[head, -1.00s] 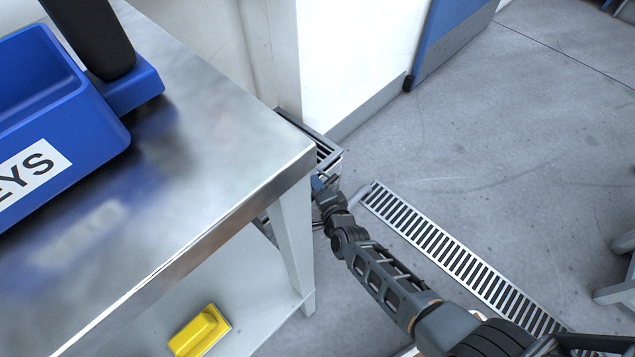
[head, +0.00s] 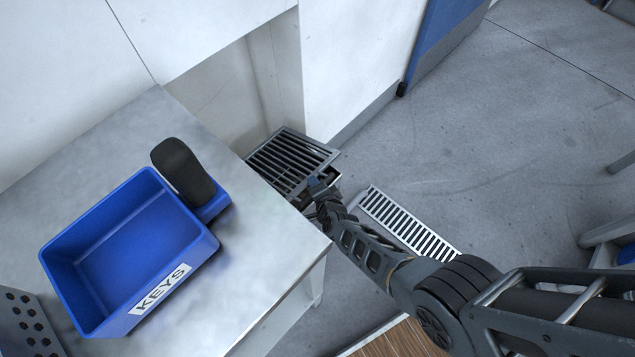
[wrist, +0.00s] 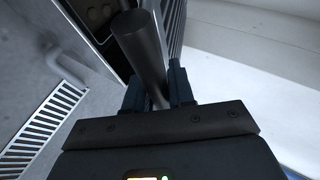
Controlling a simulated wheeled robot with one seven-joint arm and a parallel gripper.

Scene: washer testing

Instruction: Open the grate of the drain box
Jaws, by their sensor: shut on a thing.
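The dark slatted grate (head: 290,160) of the drain box shows in the head view between the steel table and the white wall. It looks tilted up, with a dark gap at its right edge above the drain box (head: 334,178). My gripper (head: 317,186) is at the grate's near right corner. In the wrist view a dark round handle bar (wrist: 140,45) runs between my two fingers (wrist: 157,88), which are shut on it. Grate slats (wrist: 174,28) show just beyond the bar. Most of the drain box is hidden by the grate, my arm and the table.
A steel table (head: 275,235) stands close left of my arm and carries a blue KEYS bin (head: 110,255) and a dark-handled object (head: 182,172).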

